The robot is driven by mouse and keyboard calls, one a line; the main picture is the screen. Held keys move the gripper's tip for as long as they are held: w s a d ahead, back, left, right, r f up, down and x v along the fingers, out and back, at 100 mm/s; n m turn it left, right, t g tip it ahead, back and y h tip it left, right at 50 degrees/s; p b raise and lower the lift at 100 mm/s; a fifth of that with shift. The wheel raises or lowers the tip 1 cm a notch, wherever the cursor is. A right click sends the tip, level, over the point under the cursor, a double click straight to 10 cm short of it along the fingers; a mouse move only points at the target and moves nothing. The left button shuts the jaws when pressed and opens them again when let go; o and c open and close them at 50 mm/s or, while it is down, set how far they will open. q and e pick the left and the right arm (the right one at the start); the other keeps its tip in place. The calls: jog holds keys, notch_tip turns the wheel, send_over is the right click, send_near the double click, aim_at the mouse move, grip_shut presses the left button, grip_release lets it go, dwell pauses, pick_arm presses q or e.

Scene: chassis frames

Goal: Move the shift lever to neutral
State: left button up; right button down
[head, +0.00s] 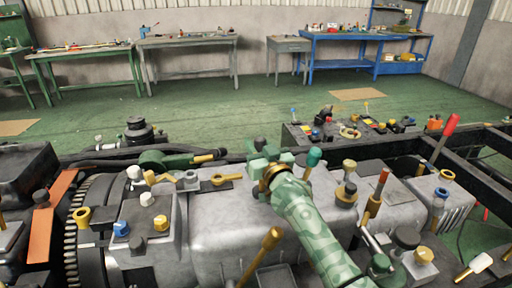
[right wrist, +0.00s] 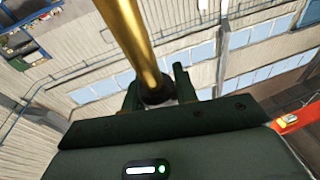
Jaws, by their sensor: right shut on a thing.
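My right arm reaches in from the bottom right, and my right gripper (head: 262,158) is over the middle of the grey gearbox housing (head: 222,215). In the right wrist view, a brass-coloured lever rod (right wrist: 140,45) runs between the fingers of my right gripper (right wrist: 158,92), which is shut on it. A dark collar shows on the rod at the fingers. In the head view my gripper hides most of this lever, and its exact tilt cannot be told. A lever with a teal knob (head: 314,157) stands just right of the gripper. My left gripper is not in view.
Other levers stand close by: a red-handled one (head: 383,177), a brass-knobbed one (head: 271,238) and a tall red-gripped one (head: 449,126). A toothed ring (head: 72,225) is at the left. Black chassis rails (head: 470,155) run at the right. Workbenches stand far behind.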

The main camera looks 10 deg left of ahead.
jog(key=shift+s+d+f, duration=0.2)
jog(key=shift+s, duration=0.2)
jog(key=shift+s+r+t, duration=0.25)
jog(key=shift+r+t, duration=0.1)
jog(key=shift+t, duration=0.05)
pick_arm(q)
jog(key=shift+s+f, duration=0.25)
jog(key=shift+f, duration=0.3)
pick_arm(e)
jog(key=c, duration=1.1)
grip_release()
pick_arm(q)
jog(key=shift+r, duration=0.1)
pick_arm(e)
jog(key=shift+s+d, duration=0.25)
jog(key=shift+s, duration=0.05)
pick_arm(q)
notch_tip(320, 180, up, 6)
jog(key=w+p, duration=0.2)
jog(key=p, duration=0.4)
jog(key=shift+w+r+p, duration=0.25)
jog(key=shift+p, duration=0.05)
pick_arm(e)
jog(key=r+v, duration=0.2)
jog(key=v, duration=1.4)
jog(key=shift+s+d, duration=0.15)
jog(key=shift+d, duration=0.05)
